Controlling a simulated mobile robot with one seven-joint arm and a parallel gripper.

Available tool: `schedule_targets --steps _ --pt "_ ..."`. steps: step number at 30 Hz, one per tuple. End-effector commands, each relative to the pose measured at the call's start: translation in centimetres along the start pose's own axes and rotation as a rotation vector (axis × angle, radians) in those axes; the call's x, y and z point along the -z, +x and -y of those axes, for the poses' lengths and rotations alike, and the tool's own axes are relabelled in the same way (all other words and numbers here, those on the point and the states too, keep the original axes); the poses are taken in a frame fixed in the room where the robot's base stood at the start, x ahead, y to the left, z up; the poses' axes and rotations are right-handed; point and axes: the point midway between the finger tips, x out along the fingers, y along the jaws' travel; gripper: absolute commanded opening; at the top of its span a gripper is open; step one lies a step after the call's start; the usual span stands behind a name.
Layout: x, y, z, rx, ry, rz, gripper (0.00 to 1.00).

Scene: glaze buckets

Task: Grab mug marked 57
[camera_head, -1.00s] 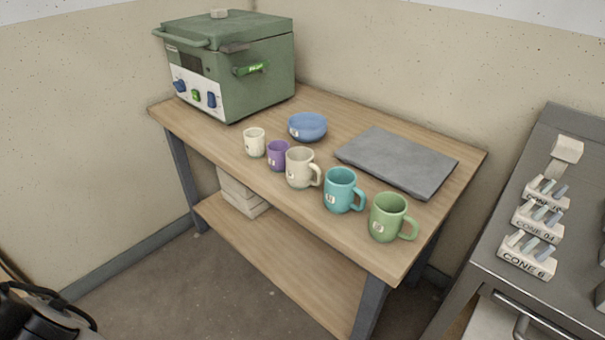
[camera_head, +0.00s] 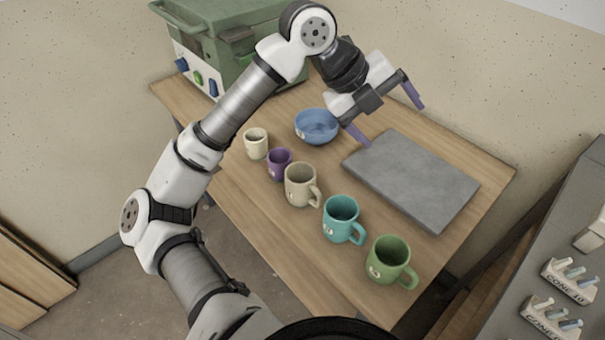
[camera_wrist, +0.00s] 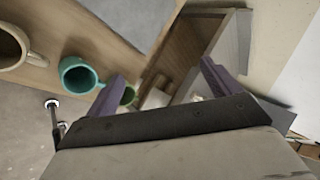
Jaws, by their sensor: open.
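Several mugs stand in a row along the table's front edge: a cream cup (camera_head: 256,143), a small purple mug (camera_head: 279,164), a beige mug (camera_head: 301,185), a teal mug (camera_head: 341,219) and a green mug (camera_head: 388,261). Each of the larger ones has a small pale tag, but the numbers are too small to read, so I cannot tell which is 57. My gripper (camera_head: 388,118) is open and empty above the back of the table, near the slab. The wrist view shows the beige mug (camera_wrist: 14,45), the teal mug (camera_wrist: 78,76) and part of the green mug (camera_wrist: 128,95).
A blue bowl (camera_head: 316,128) and a flat grey slab (camera_head: 412,178) lie behind the mugs on the wooden table (camera_head: 250,205). A green kiln (camera_head: 215,45) stands at the back left, partly behind my arm. Cone holders (camera_head: 570,280) stand on a grey surface at right.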

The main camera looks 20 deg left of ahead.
Motion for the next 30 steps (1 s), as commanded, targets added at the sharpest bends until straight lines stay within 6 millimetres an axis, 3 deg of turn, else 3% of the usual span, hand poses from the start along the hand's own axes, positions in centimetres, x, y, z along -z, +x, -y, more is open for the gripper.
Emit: schedule_targets --steps 3,6,9,14,24,30 --pt "-3.8 -0.2 -6.6 -0.311 -0.232 0.111 0.89" --pt "-5.6 -1.2 -11.2 -0.5 -0.383 0.195 0.89" --pt "-6.5 -2.2 -14.2 -0.616 -0.479 0.256 0.89" --pt "-7.0 -2.1 -16.5 -0.682 -0.535 0.289 0.89" --pt "-7.4 2.6 -20.5 -0.679 -0.533 0.286 0.89" --pt "-7.6 3.8 -21.5 -0.678 -0.531 0.288 0.89"
